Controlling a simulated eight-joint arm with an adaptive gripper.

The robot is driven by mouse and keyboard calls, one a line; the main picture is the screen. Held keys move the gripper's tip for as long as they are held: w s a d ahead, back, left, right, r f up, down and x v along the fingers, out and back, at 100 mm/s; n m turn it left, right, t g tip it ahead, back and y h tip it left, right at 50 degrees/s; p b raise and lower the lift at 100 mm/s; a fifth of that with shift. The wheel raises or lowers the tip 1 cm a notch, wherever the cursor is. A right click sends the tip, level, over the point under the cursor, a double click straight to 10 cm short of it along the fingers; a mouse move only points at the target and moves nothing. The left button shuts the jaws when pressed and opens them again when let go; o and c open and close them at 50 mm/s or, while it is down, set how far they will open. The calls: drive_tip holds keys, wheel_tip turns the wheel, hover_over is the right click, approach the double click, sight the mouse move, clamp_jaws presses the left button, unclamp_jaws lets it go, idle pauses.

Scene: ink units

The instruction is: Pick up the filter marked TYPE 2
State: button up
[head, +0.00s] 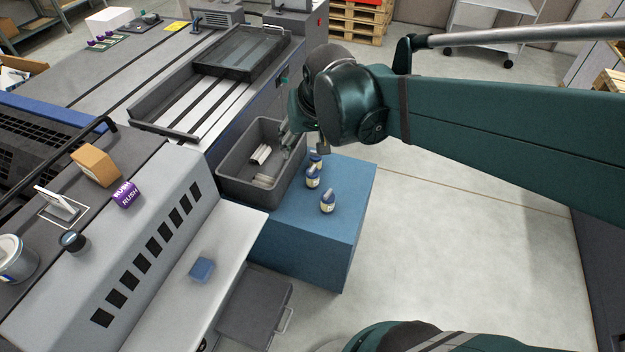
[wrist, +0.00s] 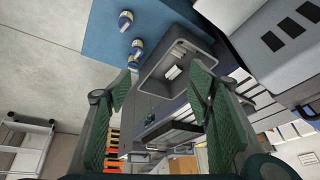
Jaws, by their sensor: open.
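My gripper (head: 303,144) is open and empty, above the right side of a grey bin; its two green fingers show wide apart in the wrist view (wrist: 162,76). The grey bin (head: 236,190) stands on a blue block and holds several small whitish pieces (head: 261,155). Beside the bin on the block are three small blue-and-cream containers: a near one (head: 327,202), a middle one (head: 312,178), and a far one (head: 316,161) close under my gripper. They also show in the wrist view (wrist: 125,20). No TYPE 2 marking is readable, so I cannot tell which thing is that filter.
The blue block (head: 310,235) has bare top around the containers. A grey machine with a dark tray (head: 240,52) stands behind and left. A purple RUSH roll (head: 126,194), a cardboard box (head: 96,165) and a small blue box (head: 201,269) lie left. Open floor is right.

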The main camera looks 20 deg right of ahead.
drive_tip(key=w+d+f+m+g+b, duration=0.1)
drive_tip(key=w+d+f+m+g, duration=0.15)
drive_tip(key=w+f, duration=0.5)
drive_tip(key=m+g+b, duration=0.2)
drive_tip(key=m+b, duration=0.1)
approach(312, 169)
drive_tip(key=shift+m+g, duration=0.35)
drive_tip(key=shift+m, duration=0.5)
drive_tip(key=f, duration=0.2)
drive_tip(key=w+f, duration=0.1)
drive_tip(key=f, duration=0.4)
drive_tip(key=shift+w+d+f, duration=0.15)
drive_tip(key=shift+d+f, duration=0.05)
drive_tip(key=shift+f, duration=0.2)
drive_tip(key=shift+d+f, duration=0.1)
drive_tip(key=shift+f, duration=0.15)
drive_tip(key=shift+f+b, duration=0.5)
drive_tip(key=shift+f, duration=0.8)
